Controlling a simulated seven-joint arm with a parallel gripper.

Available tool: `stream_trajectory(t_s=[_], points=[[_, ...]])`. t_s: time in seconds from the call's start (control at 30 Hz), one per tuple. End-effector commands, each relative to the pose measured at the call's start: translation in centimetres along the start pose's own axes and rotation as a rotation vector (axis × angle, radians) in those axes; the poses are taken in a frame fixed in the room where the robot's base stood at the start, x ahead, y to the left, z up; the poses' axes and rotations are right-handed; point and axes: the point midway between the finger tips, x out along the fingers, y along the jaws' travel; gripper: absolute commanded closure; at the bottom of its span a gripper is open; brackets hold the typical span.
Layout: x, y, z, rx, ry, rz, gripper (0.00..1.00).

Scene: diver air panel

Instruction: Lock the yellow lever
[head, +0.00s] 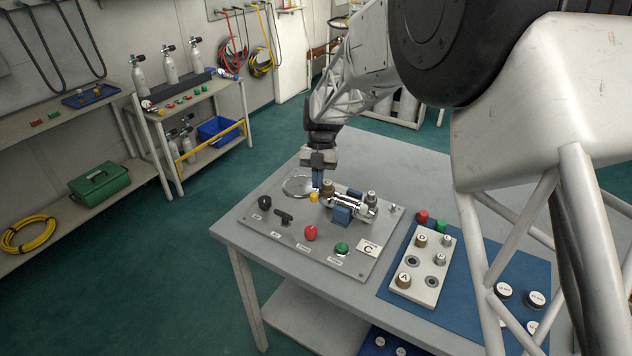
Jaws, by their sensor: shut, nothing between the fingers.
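The yellow lever (314,197) shows as a small yellow piece on the grey panel plate (283,248), at the left end of the metal valve block (348,207). My gripper (317,186) points down just above the yellow lever, its fingers shut with nothing between them. The fingertips are at or very close to the lever's top; I cannot tell whether they touch it. The lever's lower part and its exact angle are too small to make out.
The panel also carries a black knob (265,202), a black lever (284,217), a red knob (310,233) and a green button (342,249). A white block (426,284) with fittings lies on a blue mat to the right.

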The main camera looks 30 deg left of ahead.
Motion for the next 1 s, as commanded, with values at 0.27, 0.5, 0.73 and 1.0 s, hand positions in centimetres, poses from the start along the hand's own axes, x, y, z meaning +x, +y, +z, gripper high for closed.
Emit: stream_trajectory(t_s=[0.27,0.5,0.73,1.0], points=[[-0.1,0.0,0.0,0.000,0.000,0.000,1.00],[-0.2,0.1,0.3,0.000,0.000,0.000,1.00],[-0.7,0.4,1.7,0.000,0.000,0.000,1.00],[-2.8,0.9,3.7,-0.001,-0.004,0.002,1.00]])
